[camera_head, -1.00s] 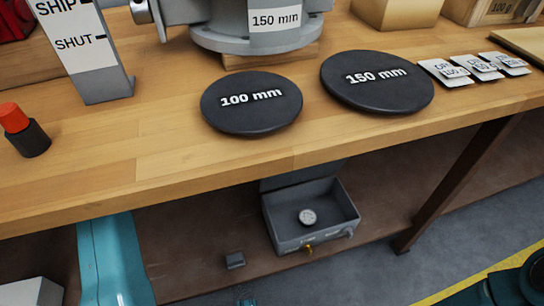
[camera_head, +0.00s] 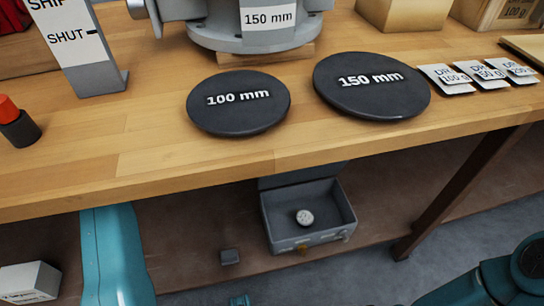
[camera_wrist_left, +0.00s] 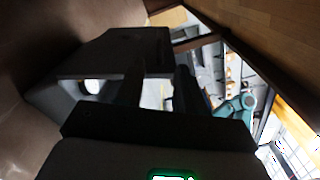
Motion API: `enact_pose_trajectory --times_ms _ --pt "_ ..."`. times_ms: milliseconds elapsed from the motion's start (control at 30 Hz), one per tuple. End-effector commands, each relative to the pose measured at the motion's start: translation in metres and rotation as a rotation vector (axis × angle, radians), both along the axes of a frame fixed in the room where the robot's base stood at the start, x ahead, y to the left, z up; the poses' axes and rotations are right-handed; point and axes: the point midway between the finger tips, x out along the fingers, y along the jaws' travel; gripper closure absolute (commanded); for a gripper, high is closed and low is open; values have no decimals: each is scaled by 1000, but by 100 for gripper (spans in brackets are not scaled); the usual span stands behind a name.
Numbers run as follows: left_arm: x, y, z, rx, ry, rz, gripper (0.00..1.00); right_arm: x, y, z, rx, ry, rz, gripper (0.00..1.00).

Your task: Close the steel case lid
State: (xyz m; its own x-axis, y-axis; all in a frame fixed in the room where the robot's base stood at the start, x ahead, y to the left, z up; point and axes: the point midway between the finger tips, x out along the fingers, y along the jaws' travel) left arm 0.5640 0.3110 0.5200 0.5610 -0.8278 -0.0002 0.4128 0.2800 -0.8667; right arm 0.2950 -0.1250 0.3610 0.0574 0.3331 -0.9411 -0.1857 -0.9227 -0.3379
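The grey steel case (camera_head: 308,238) stands open on the lower shelf under the bench in the head view. Its lid (camera_head: 300,176) is raised at the back, its upper part hidden by the bench edge. A round silver piece (camera_head: 304,217) lies inside the case. In the left wrist view, the dark lid (camera_wrist_left: 115,50) and the case (camera_wrist_left: 55,95) are in front of my left gripper (camera_wrist_left: 160,75). Its two dark fingers are apart with nothing visible between them. Contact with the lid cannot be told in the dark picture. My right gripper is not in view.
The bench (camera_head: 150,150) overhangs the case. A brown bench leg (camera_head: 455,195) stands to the right. Black discs marked 100 mm (camera_head: 238,115) and 150 mm (camera_head: 372,100) lie on the bench.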

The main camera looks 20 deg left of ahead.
Motion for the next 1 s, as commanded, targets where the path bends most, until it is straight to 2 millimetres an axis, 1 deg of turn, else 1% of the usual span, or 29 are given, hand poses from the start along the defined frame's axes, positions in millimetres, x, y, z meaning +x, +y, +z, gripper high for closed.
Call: enact_pose_trajectory --times_ms 33,300,500,667,933,967,1000 --pt "6 -12 0 -3 1 -5 62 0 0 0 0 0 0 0" --pt "43 -65 -2 -1 -1 -2 62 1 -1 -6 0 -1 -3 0" --pt "61 -91 -1 0 0 1 62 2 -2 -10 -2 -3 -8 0" --pt "67 -99 -1 -1 0 3 62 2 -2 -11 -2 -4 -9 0" --pt "68 -100 0 0 0 4 62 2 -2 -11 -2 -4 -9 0" --pt "68 -100 0 0 0 4 72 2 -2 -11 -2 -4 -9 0" --pt "68 -100 0 0 0 4 85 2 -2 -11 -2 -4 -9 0"
